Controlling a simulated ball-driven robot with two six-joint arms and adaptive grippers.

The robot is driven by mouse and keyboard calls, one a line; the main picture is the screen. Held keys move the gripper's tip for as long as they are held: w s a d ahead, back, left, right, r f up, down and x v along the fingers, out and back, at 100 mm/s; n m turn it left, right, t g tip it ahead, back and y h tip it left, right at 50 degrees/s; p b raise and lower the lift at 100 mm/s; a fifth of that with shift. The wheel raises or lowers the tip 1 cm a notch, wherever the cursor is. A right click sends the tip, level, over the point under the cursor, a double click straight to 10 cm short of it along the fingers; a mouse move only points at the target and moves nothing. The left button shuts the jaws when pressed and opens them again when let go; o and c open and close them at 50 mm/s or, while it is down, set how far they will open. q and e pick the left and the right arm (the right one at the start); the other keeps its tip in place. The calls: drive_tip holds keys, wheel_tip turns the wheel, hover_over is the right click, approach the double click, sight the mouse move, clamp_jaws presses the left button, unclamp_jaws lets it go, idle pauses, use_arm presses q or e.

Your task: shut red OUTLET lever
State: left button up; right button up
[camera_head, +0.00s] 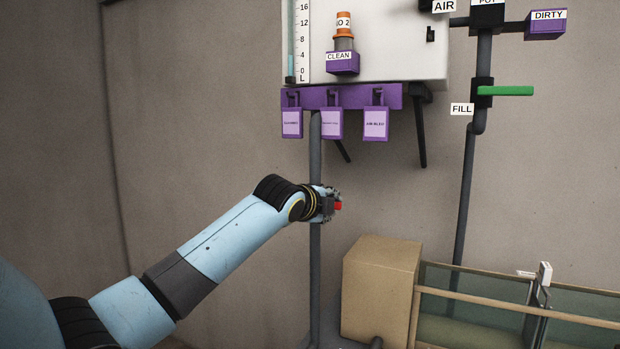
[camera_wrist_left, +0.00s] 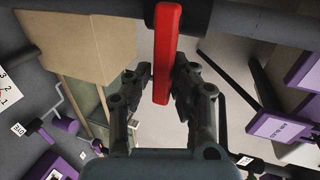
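The red lever (camera_wrist_left: 166,55) fills the upper middle of the left wrist view and projects from a dark pipe (camera_wrist_left: 230,22). The fingers of my left gripper (camera_wrist_left: 163,72) lie on both sides of the lever, with their tips against it, so the gripper appears shut on it. In the head view my left gripper (camera_head: 331,203) is at the grey vertical pipe (camera_head: 315,262), below the purple rack. Only a small red piece of the lever (camera_head: 338,206) shows there; my gripper hides the rest. No OUTLET label is readable. My right gripper is not in view.
A purple rack (camera_head: 353,97) with several hanging tags is above the gripper. A cardboard-coloured box (camera_head: 378,287) and a glass-sided tank (camera_head: 470,306) stand at lower right. A green lever (camera_head: 505,91) marked FILL sticks out horizontally from the right pipe (camera_head: 467,180).

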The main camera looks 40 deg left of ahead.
use_arm(q)
drive_tip(key=o, duration=0.4)
drive_tip(key=shift+s+a, duration=0.1)
drive_tip(key=shift+s, duration=0.05)
drive_tip(key=shift+r, duration=0.1)
drive_tip(key=v, duration=0.2)
drive_tip(key=p+v, duration=0.1)
drive_tip(key=v, duration=0.1)
drive_tip(key=f+p+v, duration=0.1)
drive_tip(key=v, duration=0.1)
drive_tip(key=shift+s+r, duration=0.15)
drive_tip(key=shift+s, duration=0.35)
drive_tip(key=shift+d, duration=0.2)
drive_tip(key=v, duration=1.2)
